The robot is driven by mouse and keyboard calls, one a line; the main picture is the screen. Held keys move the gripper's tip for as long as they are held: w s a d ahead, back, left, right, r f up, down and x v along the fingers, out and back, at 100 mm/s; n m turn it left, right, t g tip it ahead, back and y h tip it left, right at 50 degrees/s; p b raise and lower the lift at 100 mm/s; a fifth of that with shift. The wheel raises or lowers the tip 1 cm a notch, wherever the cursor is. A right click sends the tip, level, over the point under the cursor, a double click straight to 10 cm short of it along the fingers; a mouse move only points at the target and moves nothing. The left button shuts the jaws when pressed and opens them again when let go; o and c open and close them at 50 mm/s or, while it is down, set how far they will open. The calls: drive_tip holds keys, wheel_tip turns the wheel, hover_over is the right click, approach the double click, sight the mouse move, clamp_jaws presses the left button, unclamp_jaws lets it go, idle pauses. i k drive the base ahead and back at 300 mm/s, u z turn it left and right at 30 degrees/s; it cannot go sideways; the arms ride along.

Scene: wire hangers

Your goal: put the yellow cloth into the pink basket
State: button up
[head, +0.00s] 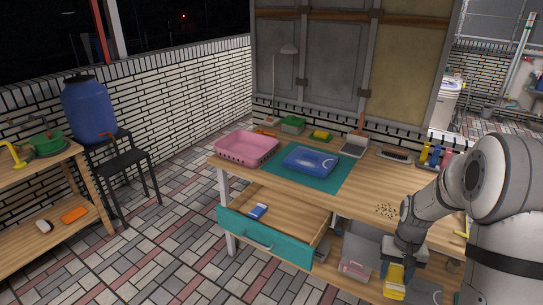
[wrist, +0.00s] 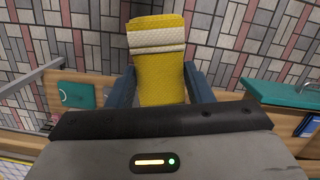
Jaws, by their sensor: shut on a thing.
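The yellow cloth (head: 395,281) hangs from my gripper (head: 402,266) at the lower right of the head view. In the wrist view the cloth (wrist: 158,60), yellow with a white band, sits between the two blue fingers of my gripper (wrist: 160,82), which is shut on it. The pink basket (head: 246,149) stands on the far left part of the wooden worktop. My gripper is in front of the worktop and lower than it, well to the right of the basket. The basket's floor is partly hidden by its walls.
A blue tray (head: 311,160) sits on a teal mat (head: 322,178) beside the basket. A teal-fronted drawer (head: 262,238) stands open below, with a blue and white item (head: 258,211) inside. Dark crumbs (head: 386,210) lie on the worktop (head: 350,200) near my arm.

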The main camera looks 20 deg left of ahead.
sight(246, 154)
drive_tip(key=z, duration=0.4)
drive_tip(key=i, duration=0.1)
drive_tip(key=u, duration=2.65)
drive_tip(key=i, duration=5.25)
drive_tip(key=z, duration=1.6)
